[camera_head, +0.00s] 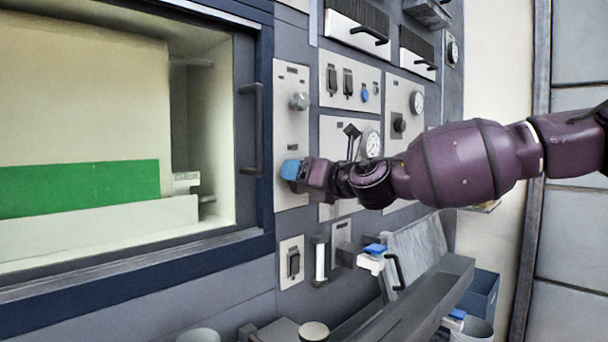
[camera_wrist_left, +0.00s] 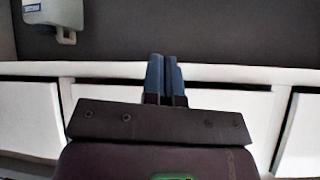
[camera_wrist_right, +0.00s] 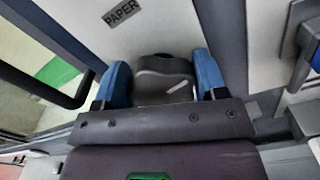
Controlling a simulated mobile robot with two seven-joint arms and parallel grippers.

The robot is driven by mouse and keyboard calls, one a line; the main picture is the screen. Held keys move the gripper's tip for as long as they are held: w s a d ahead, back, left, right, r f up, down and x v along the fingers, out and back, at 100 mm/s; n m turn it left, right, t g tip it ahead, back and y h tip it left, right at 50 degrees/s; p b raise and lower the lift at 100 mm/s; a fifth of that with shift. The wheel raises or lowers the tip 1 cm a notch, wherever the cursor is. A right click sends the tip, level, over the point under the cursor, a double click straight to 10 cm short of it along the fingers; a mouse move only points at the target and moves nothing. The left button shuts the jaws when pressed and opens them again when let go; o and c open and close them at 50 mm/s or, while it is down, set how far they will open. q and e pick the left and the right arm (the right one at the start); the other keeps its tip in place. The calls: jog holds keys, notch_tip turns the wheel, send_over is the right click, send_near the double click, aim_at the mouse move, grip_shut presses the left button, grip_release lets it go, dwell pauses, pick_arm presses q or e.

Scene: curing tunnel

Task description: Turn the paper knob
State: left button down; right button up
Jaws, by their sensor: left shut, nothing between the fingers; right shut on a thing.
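The paper knob (camera_wrist_right: 163,66) is dark grey with a pale pointer line and sits on a light panel below a label (camera_wrist_right: 121,12) reading PAPER. My right gripper (camera_wrist_right: 165,82) has its blue fingers on either side of the knob, shut on it. In the head view my right gripper (camera_head: 291,169) reaches in from the right to the lower part of the narrow light panel (camera_head: 291,137) and hides the knob there. My left gripper (camera_wrist_left: 164,78) shows only in the left wrist view, with its blue fingers together and nothing between them.
A round grey knob (camera_head: 299,101) sits higher on the same panel. Left of it is a window with a dark vertical handle (camera_head: 252,130). Switches (camera_head: 340,81) and gauges (camera_head: 371,144) fill panels to the right. A grey trough (camera_head: 415,300) juts out below my right arm.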

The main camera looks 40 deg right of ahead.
jog(key=shift+m+p, duration=0.45)
jog(key=shift+m, duration=0.65)
jog(key=m, duration=0.2)
jog(key=shift+d+m+p, duration=0.1)
jog(key=shift+m+p, duration=0.2)
jog(key=shift+p, duration=0.1)
jog(key=shift+m, duration=0.9)
jog(key=m+p, duration=0.1)
jog(key=m, duration=0.1)
jog(key=shift+d+m, duration=0.1)
jog(key=shift+m, duration=0.2)
jog(key=m+p, duration=0.2)
jog(key=shift+f+m, duration=0.15)
jog(key=shift+m, duration=0.25)
jog(key=shift+f+m, duration=0.1)
jog(key=shift+m, duration=0.3)
pick_arm(q)
jog(key=r, duration=0.3)
jog(key=shift+w+r+n, duration=0.2)
jog(key=shift+r+n, duration=0.1)
jog(key=shift+r, duration=0.05)
jog(key=shift+p, duration=0.3)
pick_arm(e)
jog(key=shift+f, duration=0.2)
